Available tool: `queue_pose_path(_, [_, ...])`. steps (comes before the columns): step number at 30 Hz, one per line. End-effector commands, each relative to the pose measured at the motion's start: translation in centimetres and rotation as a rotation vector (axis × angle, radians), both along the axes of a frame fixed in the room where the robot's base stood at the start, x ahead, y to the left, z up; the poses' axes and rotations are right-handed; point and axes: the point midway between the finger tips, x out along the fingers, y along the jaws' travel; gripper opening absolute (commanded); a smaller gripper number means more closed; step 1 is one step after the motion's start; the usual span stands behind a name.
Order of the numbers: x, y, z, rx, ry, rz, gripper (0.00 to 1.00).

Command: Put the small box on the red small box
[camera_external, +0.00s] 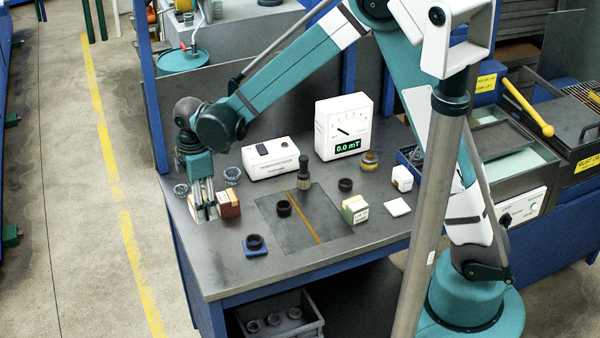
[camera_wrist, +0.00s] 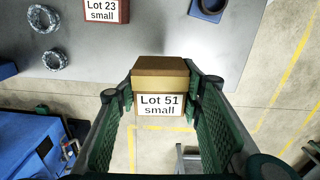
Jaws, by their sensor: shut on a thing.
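My gripper (camera_wrist: 160,98) is shut on a tan-brown small box (camera_wrist: 160,100) labelled "Lot 51 small", with a finger on each side of it. In the wrist view this box shows against the floor beyond the table edge. The red small box (camera_wrist: 106,11), labelled "Lot 23 small", is at the top of the wrist view, apart from the held box and partly cut off. In the external view the red small box (camera_external: 229,204) stands on the table just right of my gripper (camera_external: 204,212).
A blue holder with a dark ring (camera_external: 255,245) is in front. A white device (camera_external: 270,158) and a gauge (camera_external: 343,128) stand behind. A green-and-white box (camera_external: 355,209) is to the right. The table's left edge is close.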

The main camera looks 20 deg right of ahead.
Motion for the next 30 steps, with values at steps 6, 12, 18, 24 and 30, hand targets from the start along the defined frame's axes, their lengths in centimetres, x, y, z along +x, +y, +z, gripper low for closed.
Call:
queue_pose_path(6, [1.9,-1.6,1.3,0.0,0.0,-0.012,0.2])
queue_pose_path(12, [4.8,-4.4,3.1,0.0,0.0,-0.031,0.2])
queue_pose_path(18, [7.7,-7.4,5.0,0.0,0.0,-0.05,0.2])
queue_pose_path(24, [9.4,-9.4,6.0,0.0,0.0,-0.06,0.2])
queue_pose_path(30, [9.8,-9.8,6.2,0.0,0.0,-0.062,0.2])
